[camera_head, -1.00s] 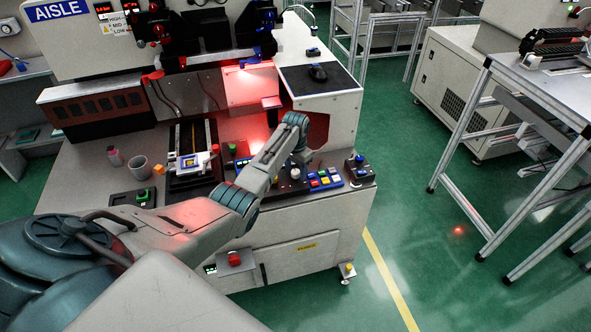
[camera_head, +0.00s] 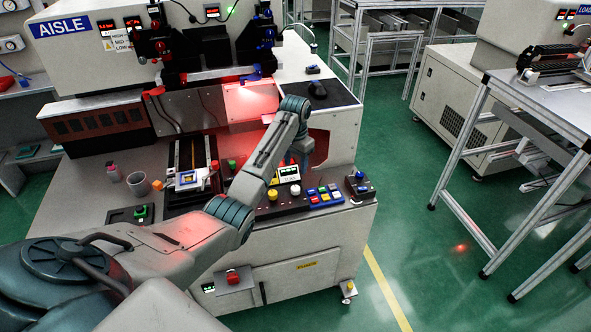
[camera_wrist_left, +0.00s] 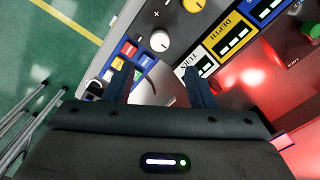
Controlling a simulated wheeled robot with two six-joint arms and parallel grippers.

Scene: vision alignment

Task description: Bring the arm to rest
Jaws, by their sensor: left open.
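My left arm (camera_head: 268,155) reaches from the lower left over the front of the inspection machine (camera_head: 330,262). Its wrist (camera_head: 296,104) is bent above the control panel, and the arm hides part of the machine behind it. In the left wrist view my left gripper (camera_wrist_left: 160,70) is open, its two dark fingers apart with nothing between them. It hangs above the panel, where white and yellow knobs (camera_wrist_left: 194,5), a row of coloured buttons (camera_wrist_left: 124,48) and labelled displays (camera_wrist_left: 233,40) show. My right gripper is not in view.
A mouse (camera_head: 317,88) lies on the upper ledge. Green floor and a metal-framed table (camera_head: 545,105) are at right.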

